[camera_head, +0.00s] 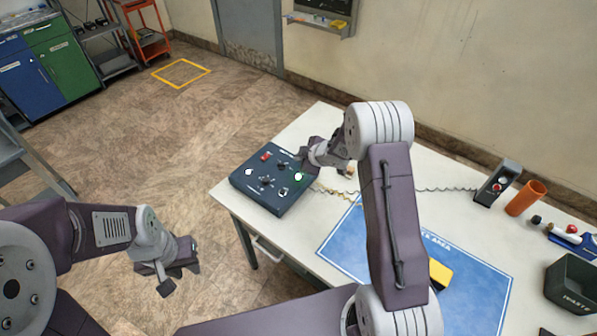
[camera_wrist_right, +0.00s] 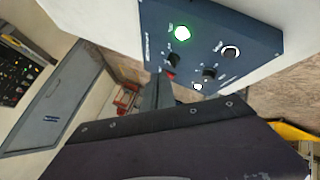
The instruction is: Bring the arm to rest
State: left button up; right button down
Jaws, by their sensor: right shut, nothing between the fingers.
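The dark blue control panel (camera_head: 262,200) lies on the left end of the white table. It carries black knobs, a red switch (camera_head: 266,156), white round parts and a lamp glowing green (camera_head: 299,177). The panel (camera_wrist_right: 258,38) and its green lamp (camera_wrist_right: 183,33) also show in the right wrist view. My right gripper (camera_head: 303,158) is shut and empty over the panel's far right edge. In the right wrist view its fingers (camera_wrist_right: 162,85) appear close to a black knob and the red switch; contact cannot be told. My left gripper (camera_head: 178,278) is open and empty, left of the table above the floor.
A blue mat (camera_head: 480,290) lies on the table, partly behind my right arm, with a yellow item (camera_head: 439,274) on it. A grey control box (camera_head: 497,183), an orange cylinder (camera_head: 525,197) and a dark bin (camera_head: 572,283) stand at the right.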

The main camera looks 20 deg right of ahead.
jog(key=shift+f, duration=0.1)
notch_tip(320, 180, up, 13)
jog(key=s+a+m+t+h, duration=0.1)
jog(key=s+a+m+t, duration=0.1)
jog(key=s, duration=0.1)
jog(key=s+f+m+g, duration=0.2)
jog(key=s+m+g, duration=0.1)
jog(key=s, duration=0.6)
jog(key=s+d+f+m+g+h, duration=0.1)
jog(key=s+f+m+g, duration=0.2)
jog(key=s, duration=0.7)
jog(key=s+f+m+g+h, duration=0.1)
jog(key=s+f+m+g, duration=0.2)
jog(key=s, duration=0.6)
jog(key=shift+s+d+f+m, duration=0.15)
jog(key=shift+s+d+m, duration=0.2)
jog(key=shift+m, duration=0.85)
